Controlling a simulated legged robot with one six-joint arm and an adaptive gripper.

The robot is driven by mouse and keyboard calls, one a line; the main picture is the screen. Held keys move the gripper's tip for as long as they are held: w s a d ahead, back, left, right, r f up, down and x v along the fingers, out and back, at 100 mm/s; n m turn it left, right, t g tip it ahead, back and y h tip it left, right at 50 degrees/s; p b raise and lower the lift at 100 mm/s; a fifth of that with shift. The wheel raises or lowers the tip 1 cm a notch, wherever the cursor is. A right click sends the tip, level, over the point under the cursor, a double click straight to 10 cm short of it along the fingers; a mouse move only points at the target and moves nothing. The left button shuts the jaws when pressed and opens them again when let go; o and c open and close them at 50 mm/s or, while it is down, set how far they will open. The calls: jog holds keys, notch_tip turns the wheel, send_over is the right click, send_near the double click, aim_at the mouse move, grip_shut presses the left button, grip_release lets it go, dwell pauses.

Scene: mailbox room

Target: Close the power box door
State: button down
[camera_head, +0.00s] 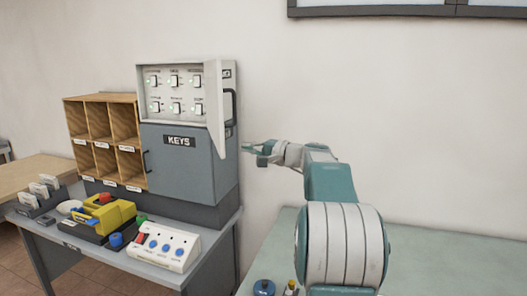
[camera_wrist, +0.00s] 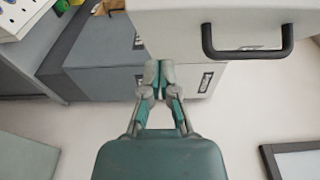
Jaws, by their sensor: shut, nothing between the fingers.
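The power box (camera_head: 175,92) is a white box with two rows of switches, on top of the grey keys cabinet. Its white door (camera_head: 215,105) stands open at the box's right side and juts outward. A black handle (camera_head: 231,107) is on the door's right-hand face. My gripper (camera_head: 247,147) is shut and empty, just right of the door and lower than the handle. In the wrist view, the fingertips (camera_wrist: 158,68) are together near the white door panel (camera_wrist: 180,22), with the black handle (camera_wrist: 248,52) to their right. I cannot tell whether they touch the door.
The grey keys cabinet (camera_head: 188,170) stands below, with a wooden pigeonhole shelf (camera_head: 103,118) to its left. The desk in front holds a white button panel (camera_head: 164,246) and a yellow device (camera_head: 108,215). A pale green tabletop (camera_head: 268,250) lies at right. The wall right of my gripper is clear.

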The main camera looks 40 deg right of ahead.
jog(key=shift+w+a, duration=0.3)
jog(key=shift+a, duration=0.35)
jog(key=shift+w+a, duration=0.3)
jog(key=shift+a, duration=0.3)
jog(key=shift+w+a, duration=0.3)
jog(key=shift+a, duration=0.35)
